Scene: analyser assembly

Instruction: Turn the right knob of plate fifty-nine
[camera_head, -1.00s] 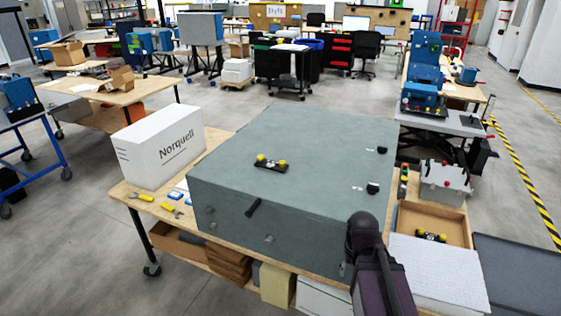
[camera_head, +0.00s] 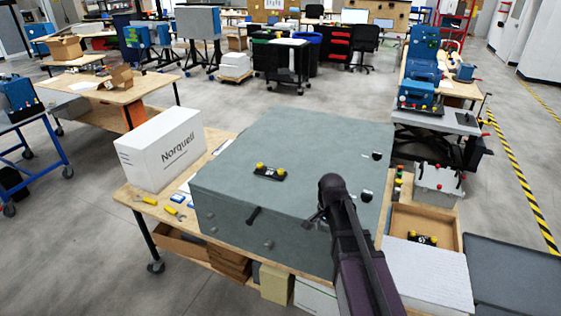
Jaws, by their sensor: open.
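A black plate (camera_head: 269,172) with two yellow knobs lies on top of the grey analyser housing (camera_head: 300,150). Its right knob (camera_head: 280,172) is yellow and round; any number on the plate is too small to read. A second black plate (camera_head: 422,239) with yellow knobs lies in the wooden tray at right; its pale marking is not clearly legible. My arm partly hides the housing's front right corner.
Two black knobs, one far (camera_head: 376,156) and one near (camera_head: 366,196), stand on the housing's right side. A black handle (camera_head: 253,215) sticks out in front. A white Norquell box (camera_head: 162,148) stands left. The housing top around the first plate is clear.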

